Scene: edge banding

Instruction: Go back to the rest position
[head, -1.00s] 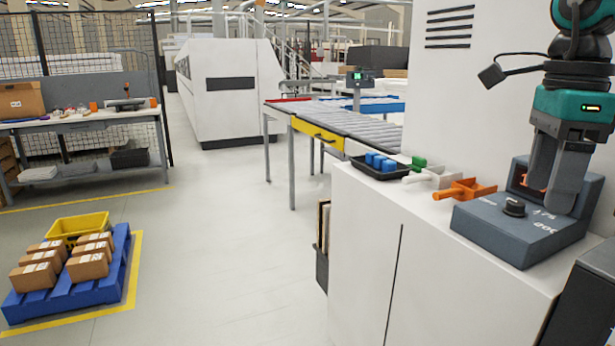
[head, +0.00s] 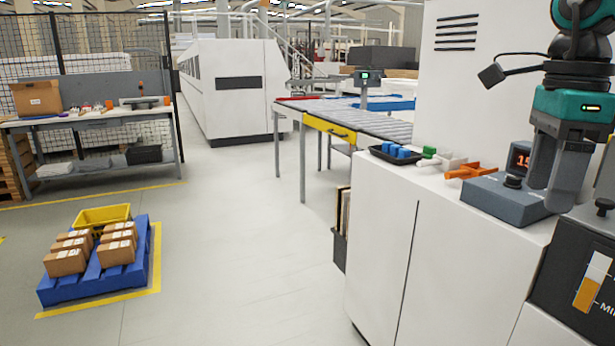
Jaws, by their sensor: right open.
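My right gripper (head: 558,178) hangs at the right edge of the head view, fingers pointing down and apart, with nothing seen between them. It shows in front of a dark grey control box (head: 503,198) with a black knob and a lit display, which stands on a white cabinet (head: 440,235). The fingers partly cover the box's display; whether they touch the box I cannot tell. My left gripper is not in view.
On the cabinet lie an orange tool (head: 471,172), a white tool (head: 446,162) and a black tray (head: 394,158) with blue blocks. A roller conveyor (head: 375,122) stands behind. A blue pallet (head: 95,283) with cartons is on the floor at left. The middle floor is clear.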

